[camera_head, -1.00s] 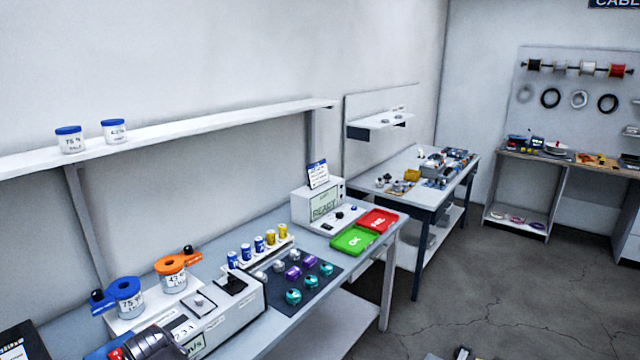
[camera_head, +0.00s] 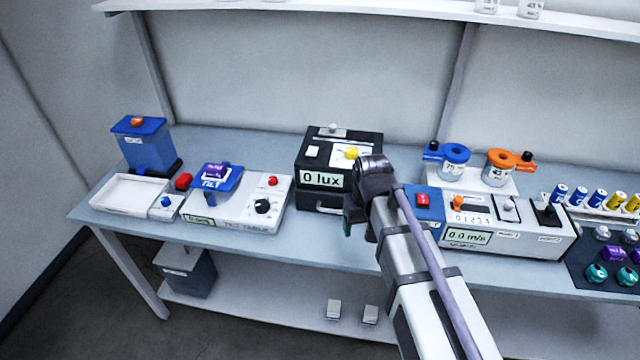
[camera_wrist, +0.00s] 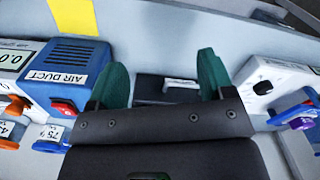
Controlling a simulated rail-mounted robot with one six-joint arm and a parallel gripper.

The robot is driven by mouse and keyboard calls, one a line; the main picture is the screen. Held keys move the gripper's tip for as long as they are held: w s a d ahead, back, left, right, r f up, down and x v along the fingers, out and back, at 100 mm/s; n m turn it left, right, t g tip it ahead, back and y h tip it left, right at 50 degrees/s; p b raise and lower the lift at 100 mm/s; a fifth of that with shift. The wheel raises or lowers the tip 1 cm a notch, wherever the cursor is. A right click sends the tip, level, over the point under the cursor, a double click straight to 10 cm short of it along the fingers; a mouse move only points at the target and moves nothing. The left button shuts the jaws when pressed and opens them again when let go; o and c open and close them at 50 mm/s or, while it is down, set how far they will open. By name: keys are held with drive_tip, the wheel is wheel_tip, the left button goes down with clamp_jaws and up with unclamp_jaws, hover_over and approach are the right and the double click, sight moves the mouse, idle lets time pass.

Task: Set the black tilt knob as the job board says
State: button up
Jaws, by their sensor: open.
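The black tilt knob (camera_head: 262,206) is on the front right of the white tilt table unit (camera_head: 236,213), below a red button. It also shows in the wrist view as a small black knob (camera_wrist: 262,88) at the right. A blue platform (camera_head: 217,180) with a purple piece on it sits over the unit's left part. My gripper (camera_wrist: 162,78) is open and empty, its green fingers spread, with the knob to the right of both fingers. In the head view my arm hides most of the gripper, which is right of the knob. No job board can be made out now.
A black box reading 0 lux (camera_head: 321,180) stands behind my gripper. Right of my arm is the wind unit reading 0.0 m/s (camera_head: 466,237). A white tray (camera_head: 128,206) and blue bin (camera_head: 147,150) stand at the left. The bench front edge is clear below the tilt unit.

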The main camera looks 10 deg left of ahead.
sight(262, 203)
drive_tip(key=shift+w+a+n, duration=1.2)
drive_tip(key=shift+w+a, duration=1.05)
drive_tip(key=shift+a, duration=3)
drive_tip(key=shift+w+a+n, duration=1.2)
drive_tip(key=shift+w+a, duration=1.1)
drive_tip(key=shift+a, duration=3)
drive_tip(key=shift+w+a+n, duration=1.2)
drive_tip(key=shift+w+a, duration=1.05)
drive_tip(key=shift+a, duration=3)
drive_tip(key=shift+g, duration=0.3)
drive_tip(key=f+b, duration=1.1)
drive_tip(key=shift+s+a+f, duration=0.15)
drive_tip(key=shift+s+f, duration=0.05)
drive_tip(key=shift+r, duration=0.15)
drive_tip(key=c, duration=0.9)
